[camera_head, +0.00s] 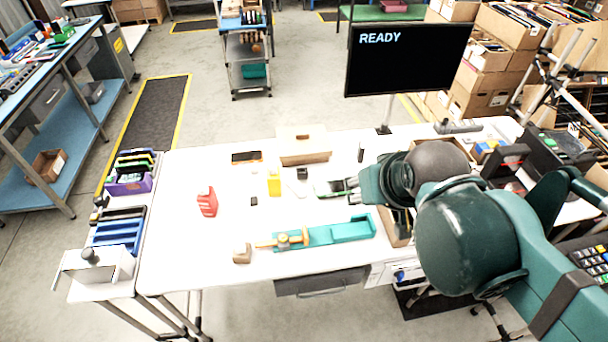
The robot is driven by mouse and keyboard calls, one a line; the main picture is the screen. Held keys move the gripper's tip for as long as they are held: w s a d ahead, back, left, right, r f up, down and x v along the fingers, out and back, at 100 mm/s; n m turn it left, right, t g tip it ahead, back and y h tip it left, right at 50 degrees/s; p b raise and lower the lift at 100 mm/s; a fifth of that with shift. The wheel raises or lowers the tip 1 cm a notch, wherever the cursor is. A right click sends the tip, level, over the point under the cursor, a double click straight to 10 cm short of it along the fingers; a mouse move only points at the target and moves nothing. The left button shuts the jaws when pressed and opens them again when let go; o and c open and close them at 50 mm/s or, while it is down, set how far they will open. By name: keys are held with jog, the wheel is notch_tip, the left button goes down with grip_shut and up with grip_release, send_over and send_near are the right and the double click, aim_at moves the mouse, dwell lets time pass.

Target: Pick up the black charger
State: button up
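Several small dark items lie on the white table (180,245), and I cannot tell for sure which is the black charger. A dark-topped small piece (302,173) lies farther back, and a black upright item (361,152) stands near the back edge. My arm reaches in from the right, and its wrist is over the right part of the table.
A red holder (207,202), yellow bottle (274,184), teal tool tray (340,233) and carton (304,148) stand on the table. A black screen (408,62) reading READY rises behind it. The table's left part is mostly clear; bins (128,184) stand beyond its left edge.

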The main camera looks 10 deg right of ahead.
jog(key=shift+o, duration=0.4)
jog(key=shift+w, duration=0.15)
dwell(0.4)
jog(key=n+g+h+b, duration=0.2)
jog(key=n+g+b, duration=0.55)
jog(key=n, duration=0.95)
send_over(299, 171)
notch_tip(299, 171, down, 30)
jog(key=shift+d+f+b, duration=0.15)
jog(key=shift+b, duration=0.15)
jog(key=shift+w+f+n, duration=0.1)
jog(key=shift+f+n, duration=0.2)
